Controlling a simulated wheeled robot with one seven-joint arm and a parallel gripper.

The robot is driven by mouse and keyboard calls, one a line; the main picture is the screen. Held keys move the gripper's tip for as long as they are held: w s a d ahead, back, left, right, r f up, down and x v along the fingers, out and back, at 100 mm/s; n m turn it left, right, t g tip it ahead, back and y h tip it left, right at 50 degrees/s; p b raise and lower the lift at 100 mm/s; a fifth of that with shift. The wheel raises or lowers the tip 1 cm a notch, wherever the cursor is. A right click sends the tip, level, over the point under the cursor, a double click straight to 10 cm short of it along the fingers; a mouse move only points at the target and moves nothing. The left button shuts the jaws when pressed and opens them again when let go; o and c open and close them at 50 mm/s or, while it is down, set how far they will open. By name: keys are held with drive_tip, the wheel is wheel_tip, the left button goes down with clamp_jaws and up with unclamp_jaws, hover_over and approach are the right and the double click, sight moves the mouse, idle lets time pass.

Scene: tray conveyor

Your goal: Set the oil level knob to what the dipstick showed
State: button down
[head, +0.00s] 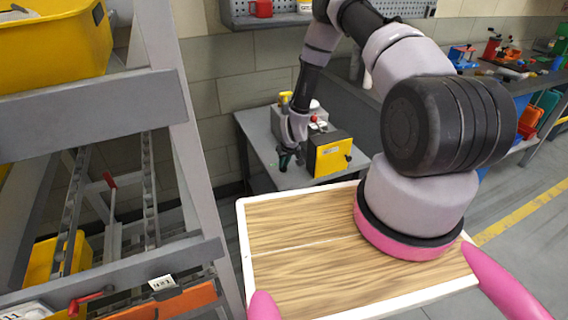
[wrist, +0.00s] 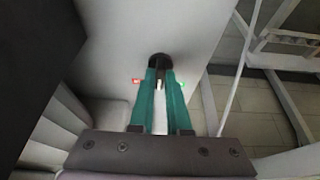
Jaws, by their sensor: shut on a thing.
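In the wrist view my gripper (wrist: 160,76) has its two teal fingers close together, shut on a dark round knob (wrist: 157,60) on a pale grey face. A light strip shows between the fingertips. A small red mark (wrist: 136,81) lies left of the fingers and a small green mark (wrist: 182,84) right of them. In the head view my gripper (head: 288,158) points down at the left side of a grey machine with a yellow panel (head: 331,155). The knob is hidden there. A yellow-topped part (head: 285,97) stands behind; I cannot tell whether it is the dipstick.
The machine stands on a grey table (head: 262,150) by the wall. A white-rimmed wooden tray top (head: 300,245) lies in front of me. A grey metal rack (head: 180,130) with a yellow bin (head: 60,45) is close on the left. A cluttered workbench (head: 520,75) is at the right.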

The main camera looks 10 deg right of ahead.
drive_tip(key=shift+a+m, duration=0.1)
drive_tip(key=shift+m, duration=0.2)
drive_tip(key=m+h, duration=0.1)
drive_tip(key=m, duration=0.2)
drive_tip(key=shift+a, duration=0.1)
drive_tip(key=m+h, duration=0.1)
drive_tip(key=m, duration=0.1)
drive_tip(key=m+h, duration=0.1)
drive_tip(key=m, duration=0.1)
drive_tip(key=shift+m+g, duration=0.3)
drive_tip(key=shift+m, duration=0.4)
drive_tip(key=c, duration=0.9)
unclamp_jaws()
drive_tip(key=v, duration=1.1)
drive_tip(key=shift+w+a, duration=0.15)
drive_tip(key=shift+w, duration=0.05)
